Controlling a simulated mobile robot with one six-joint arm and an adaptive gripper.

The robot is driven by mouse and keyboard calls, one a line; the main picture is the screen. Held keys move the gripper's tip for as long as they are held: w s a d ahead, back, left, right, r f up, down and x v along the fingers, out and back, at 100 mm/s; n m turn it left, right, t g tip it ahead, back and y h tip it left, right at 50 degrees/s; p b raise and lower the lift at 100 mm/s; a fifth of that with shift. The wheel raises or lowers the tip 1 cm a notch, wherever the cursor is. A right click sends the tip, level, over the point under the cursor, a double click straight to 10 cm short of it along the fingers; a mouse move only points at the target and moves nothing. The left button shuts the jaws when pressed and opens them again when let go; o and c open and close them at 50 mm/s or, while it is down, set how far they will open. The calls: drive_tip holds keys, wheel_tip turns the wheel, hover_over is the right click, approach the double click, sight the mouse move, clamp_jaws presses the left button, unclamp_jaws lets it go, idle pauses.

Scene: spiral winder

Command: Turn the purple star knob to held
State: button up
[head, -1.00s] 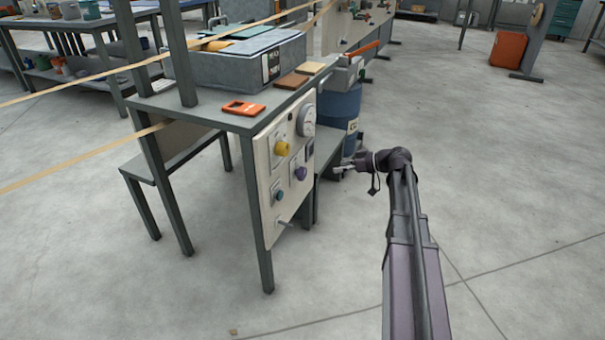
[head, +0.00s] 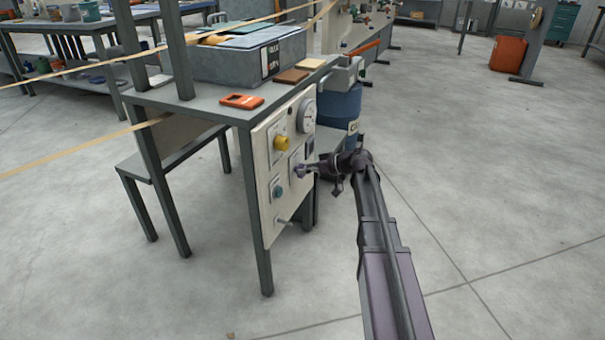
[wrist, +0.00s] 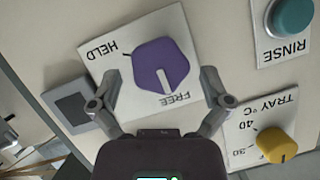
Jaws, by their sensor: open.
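The purple star knob (wrist: 163,66) sits on a white plate (wrist: 110,75) lettered HELD and FREE in the wrist view. Its white pointer mark lies toward the FREE lettering, and HELD is at the plate's left. My gripper (wrist: 160,95) is open, with one finger on each side of the knob's lower part. I cannot tell whether the fingers touch it. In the head view my gripper (head: 308,168) is at the front panel (head: 265,155), and the knob (head: 299,171) is partly hidden by it.
A yellow knob (wrist: 277,145) on a TRAY scale and a teal RINSE button (wrist: 293,14) flank the star knob. A round gauge (head: 306,116) is above, and a lever (head: 284,222) sticks out below. A blue drum (head: 340,108) stands behind.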

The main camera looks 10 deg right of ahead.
drive_tip(key=shift+w+a+f, duration=0.25)
drive_tip(key=shift+w+a, duration=0.05)
drive_tip(key=shift+a, duration=0.25)
drive_tip(key=shift+d, duration=0.1)
drive_tip(key=c, duration=1.2)
drive_tip(key=shift+o, duration=0.2)
